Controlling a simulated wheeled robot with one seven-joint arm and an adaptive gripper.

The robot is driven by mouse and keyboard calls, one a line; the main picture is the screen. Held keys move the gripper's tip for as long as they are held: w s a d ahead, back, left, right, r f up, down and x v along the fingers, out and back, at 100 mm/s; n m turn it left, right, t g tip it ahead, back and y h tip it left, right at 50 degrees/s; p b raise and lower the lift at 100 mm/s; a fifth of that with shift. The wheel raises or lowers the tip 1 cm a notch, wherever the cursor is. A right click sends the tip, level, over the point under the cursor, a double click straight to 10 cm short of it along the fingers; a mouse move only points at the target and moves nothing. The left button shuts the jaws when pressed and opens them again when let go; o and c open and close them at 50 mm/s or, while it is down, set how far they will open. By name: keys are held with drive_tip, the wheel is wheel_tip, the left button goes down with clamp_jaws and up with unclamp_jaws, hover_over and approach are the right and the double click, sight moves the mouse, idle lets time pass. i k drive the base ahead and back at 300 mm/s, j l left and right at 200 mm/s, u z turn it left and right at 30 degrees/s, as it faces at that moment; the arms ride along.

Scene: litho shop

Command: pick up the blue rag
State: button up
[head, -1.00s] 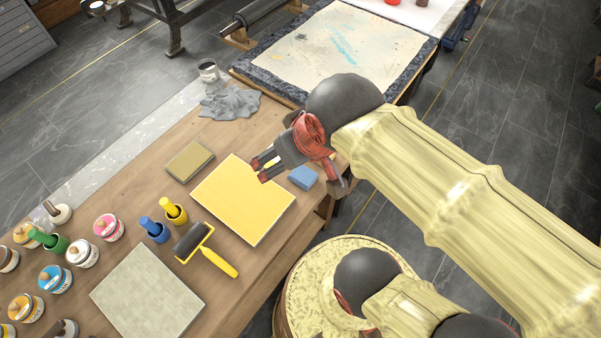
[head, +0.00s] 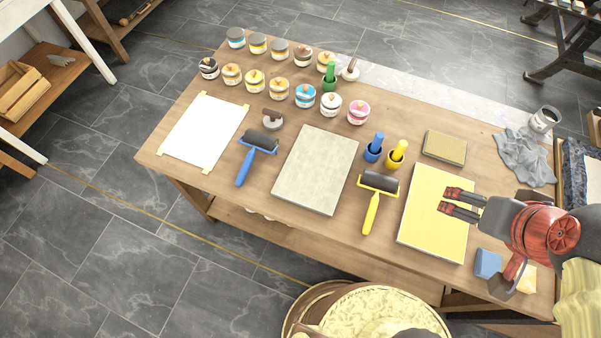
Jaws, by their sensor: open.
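A small, flat, light-blue piece (head: 488,263) lies near the front right edge of the wooden table; it looks like a folded rag or a sponge, and I cannot tell which. My gripper (head: 443,202) is open and empty, its two dark fingers pointing left above the yellow slab (head: 425,235). The fingertips are up and to the left of the blue piece, apart from it. My wrist is close to the blue piece in the picture.
A crumpled grey cloth (head: 524,158) lies at the back right beside a can (head: 544,120). A tan block (head: 445,147), a yellow roller (head: 378,190), a blue roller (head: 256,150), a grey slab (head: 316,170) and several ink jars (head: 305,96) occupy the table (head: 205,195).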

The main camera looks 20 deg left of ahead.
sight(487, 263)
drive_tip(key=u, duration=0.8)
drive_tip(key=z, duration=0.4)
drive_tip(key=l+z, duration=0.1)
drive_tip(key=z, duration=0.75)
drive_tip(key=l+z, duration=0.1)
drive_tip(key=z, duration=0.35)
drive_tip(key=k+j+z, duration=0.2)
drive_tip(key=i, duration=0.1)
